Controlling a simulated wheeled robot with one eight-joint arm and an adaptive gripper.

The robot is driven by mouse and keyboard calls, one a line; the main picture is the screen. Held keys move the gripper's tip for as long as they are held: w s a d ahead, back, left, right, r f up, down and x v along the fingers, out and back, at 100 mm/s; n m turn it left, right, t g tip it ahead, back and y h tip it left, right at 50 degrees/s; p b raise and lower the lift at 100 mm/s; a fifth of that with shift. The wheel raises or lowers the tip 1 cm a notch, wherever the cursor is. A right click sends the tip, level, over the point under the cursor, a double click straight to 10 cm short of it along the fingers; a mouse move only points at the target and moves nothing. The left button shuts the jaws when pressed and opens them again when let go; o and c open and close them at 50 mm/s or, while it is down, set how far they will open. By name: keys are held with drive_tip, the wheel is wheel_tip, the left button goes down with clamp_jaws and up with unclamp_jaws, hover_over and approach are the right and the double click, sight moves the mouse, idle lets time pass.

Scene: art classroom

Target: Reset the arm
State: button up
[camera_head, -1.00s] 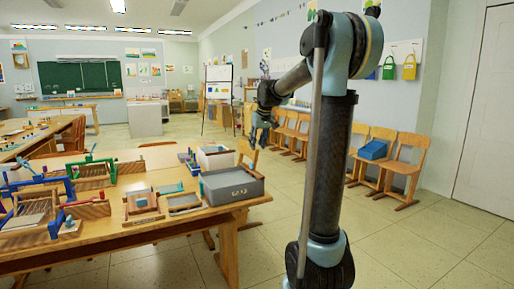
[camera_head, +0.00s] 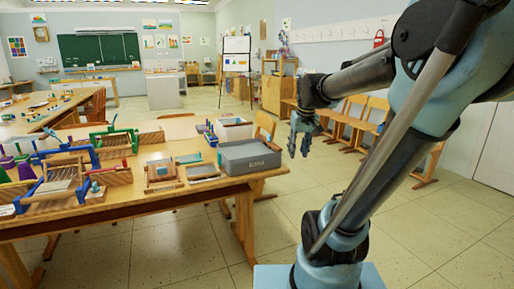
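My arm rises from its base at the lower right and leans to the right, with its forearm reaching back left. My gripper (camera_head: 303,136) hangs at the end of the forearm, fingers pointing down, over the floor to the right of the table. The fingers look apart, with nothing seen between them, though they are small in view. The gripper touches nothing that I can see.
A wooden table (camera_head: 150,206) at the left carries a grey box (camera_head: 250,157), a white bin (camera_head: 233,129) and several coloured wooden frames. Wooden chairs (camera_head: 352,118) line the right wall. An easel (camera_head: 236,64) stands behind. The tiled floor ahead is open.

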drive_tip(key=s+d+f+m, duration=0.1)
drive_tip(key=s+f, duration=0.6)
drive_tip(key=s, duration=0.2)
drive_tip(key=s+d+f+m+g, duration=0.1)
drive_tip(key=s+d+f, duration=0.1)
drive_tip(key=s+f, duration=0.5)
drive_tip(key=shift+s+d+f+h, duration=0.3)
drive_tip(key=shift+s+f+h, duration=0.1)
drive_tip(key=shift+s, duration=0.85)
wheel_tip(320, 180, up, 27)
drive_tip(key=n+t+y, duration=0.2)
drive_tip(key=n, duration=0.2)
hover_over(269, 135)
drive_tip(key=s+d, duration=0.3)
drive_tip(key=s, duration=0.3)
drive_tip(key=x, duration=1.7)
drive_tip(key=shift+d, duration=0.1)
drive_tip(key=shift+c, duration=0.6)
clamp_jaws()
